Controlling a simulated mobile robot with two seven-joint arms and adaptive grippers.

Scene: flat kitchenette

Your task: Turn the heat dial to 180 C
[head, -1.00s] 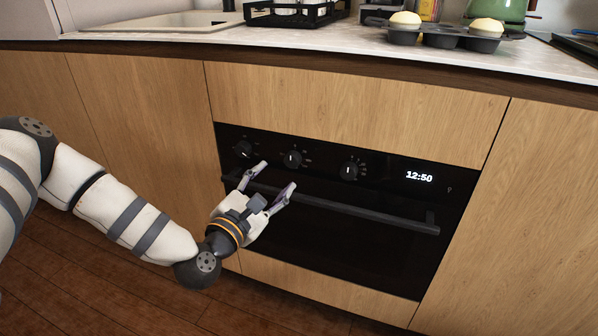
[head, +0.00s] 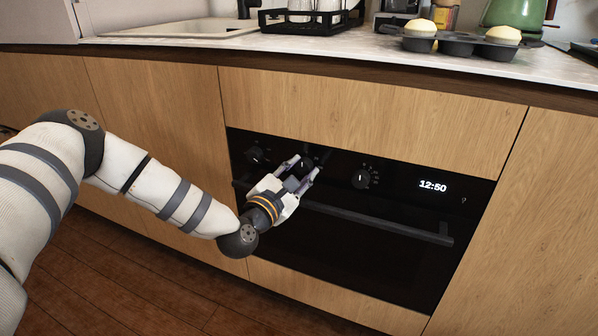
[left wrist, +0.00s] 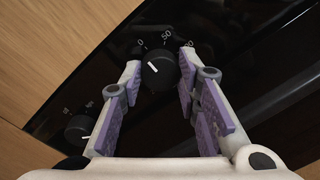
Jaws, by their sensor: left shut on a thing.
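The oven's middle dial (head: 306,163) is black and round, with pale numbers around it. In the left wrist view this dial (left wrist: 160,73) sits between the purple-padded fingers, its white mark pointing up and left. Numbers ending in "0" and "50" show above it, partly cut off, so the exact setting cannot be read. My left gripper (head: 304,167) is shut on the middle dial. My right gripper is not in view.
A left dial (head: 257,156) and a right dial (head: 361,178) flank the middle one. The clock display (head: 433,186) reads 12:50. The oven handle bar (head: 390,222) runs just below the dials. A muffin tin (head: 455,46) stands on the counter above.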

